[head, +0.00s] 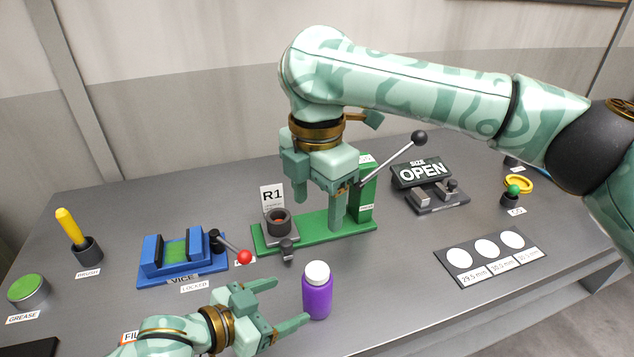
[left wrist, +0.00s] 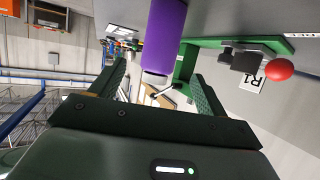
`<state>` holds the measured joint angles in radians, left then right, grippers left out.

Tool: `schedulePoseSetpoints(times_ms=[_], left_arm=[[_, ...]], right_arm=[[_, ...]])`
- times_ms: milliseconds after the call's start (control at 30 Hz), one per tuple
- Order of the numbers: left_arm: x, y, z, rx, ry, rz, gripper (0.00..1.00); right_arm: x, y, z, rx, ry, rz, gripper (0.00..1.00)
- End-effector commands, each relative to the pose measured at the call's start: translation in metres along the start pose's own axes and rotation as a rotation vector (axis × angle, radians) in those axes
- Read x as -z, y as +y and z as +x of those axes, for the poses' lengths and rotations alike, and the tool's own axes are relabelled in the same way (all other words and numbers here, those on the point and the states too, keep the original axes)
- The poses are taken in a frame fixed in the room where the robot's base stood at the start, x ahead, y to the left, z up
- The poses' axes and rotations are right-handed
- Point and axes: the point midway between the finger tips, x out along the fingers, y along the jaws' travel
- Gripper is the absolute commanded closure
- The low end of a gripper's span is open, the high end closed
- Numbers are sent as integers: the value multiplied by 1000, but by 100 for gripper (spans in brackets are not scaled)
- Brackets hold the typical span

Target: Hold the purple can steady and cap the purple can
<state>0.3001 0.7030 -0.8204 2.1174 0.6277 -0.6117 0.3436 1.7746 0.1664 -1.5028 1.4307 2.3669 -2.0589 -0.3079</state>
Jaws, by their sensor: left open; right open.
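The purple can (head: 317,298) stands upright near the table's front edge, with a white cap-like top (head: 317,271) on it. I cannot tell how firmly that top sits. My left gripper (head: 291,304) is open just left of the can, its fingers pointing toward it. In the left wrist view the can (left wrist: 163,36) shows upside down, ahead of and between the open fingers, apparently not gripped. My right gripper (head: 318,214) is open and empty, pointing down over the green R1 press stand (head: 320,232), behind and above the can.
A blue vice (head: 182,258) with a red-knobbed lever (head: 243,256) stands left. A size gauge card (head: 489,255) lies right, below the OPEN sign (head: 422,171). A grease tin (head: 28,289) and yellow-handled brush (head: 70,228) are far left.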

Motion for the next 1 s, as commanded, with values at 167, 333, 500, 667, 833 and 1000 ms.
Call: schedulePoseSetpoints(times_ms=[167,333,500,667,833,1000], left_arm=[[1,0,-40,0,-3,1,25],[-1,0,-61,1,-3,0,25],[-1,0,-68,-1,-2,0,25],[-1,0,-68,0,-1,0,25],[-1,0,-68,0,-1,0,25],[-1,0,-68,0,-1,0,25]], right_arm=[[1,-1,-13,-4,-4,0,38],[1,-1,-17,-5,-5,0,38],[1,-1,-18,-6,-5,0,38],[1,-1,-17,-6,-5,0,38],[1,-1,-18,-6,-5,0,38],[1,-1,-18,-6,-5,0,38]])
